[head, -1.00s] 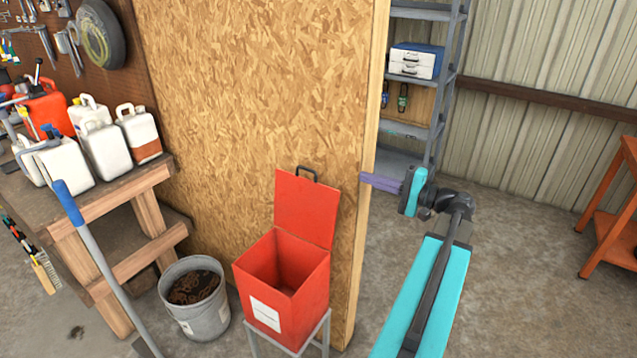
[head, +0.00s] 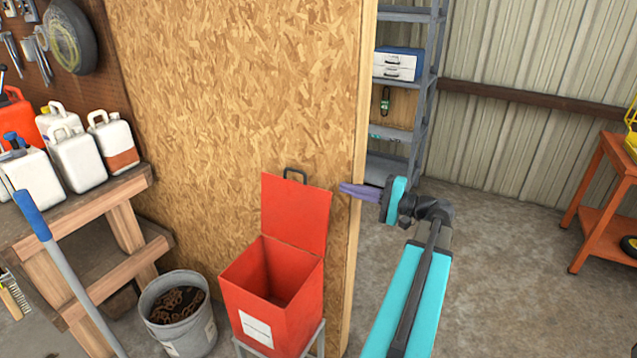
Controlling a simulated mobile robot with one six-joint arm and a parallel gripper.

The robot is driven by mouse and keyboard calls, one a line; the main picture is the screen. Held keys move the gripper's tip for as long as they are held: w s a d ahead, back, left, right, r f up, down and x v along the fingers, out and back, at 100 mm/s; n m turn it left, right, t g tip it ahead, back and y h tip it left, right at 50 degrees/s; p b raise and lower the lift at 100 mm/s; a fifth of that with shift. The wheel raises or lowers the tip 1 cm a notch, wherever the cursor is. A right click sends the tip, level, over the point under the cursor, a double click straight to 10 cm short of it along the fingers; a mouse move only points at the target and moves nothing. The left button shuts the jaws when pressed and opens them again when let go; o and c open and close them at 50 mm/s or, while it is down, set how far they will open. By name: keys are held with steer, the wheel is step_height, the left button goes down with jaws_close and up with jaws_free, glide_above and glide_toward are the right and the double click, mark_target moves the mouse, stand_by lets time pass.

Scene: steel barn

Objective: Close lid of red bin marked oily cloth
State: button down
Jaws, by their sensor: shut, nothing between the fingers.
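The red bin (head: 262,300) stands on a grey metal stand in front of the chipboard panel. Its label is a white patch too small to read. Its red lid (head: 296,217) is open and stands up at the back, with a dark handle on its top edge. The inside of the bin shows and looks empty. My gripper (head: 345,188) has purple fingers, shut and empty, pointing left. In the picture its tips lie just right of the lid's upper right edge; I cannot tell whether they touch it.
A grey bucket (head: 180,312) of rusty scrap stands left of the bin. A wooden bench (head: 90,215) with white jugs and a blue-handled pole (head: 65,265) are further left. Grey shelving (head: 405,135) is behind my arm, and an orange cart (head: 605,190) stands at right. Floor between is clear.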

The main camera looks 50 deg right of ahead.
mark_target(318, 181)
steer(key=shift+w, duration=0.2)
steer(key=p+x, duration=0.2)
steer(key=x, duration=0.6)
steer(key=shift+w+a, duration=0.1)
steer(key=shift+a, duration=0.05)
steer(key=shift+w+a+p, duration=0.2)
steer(key=shift+w+p, duration=0.1)
steer(key=shift+w, duration=0.35)
steer(key=shift+a, duration=0.1)
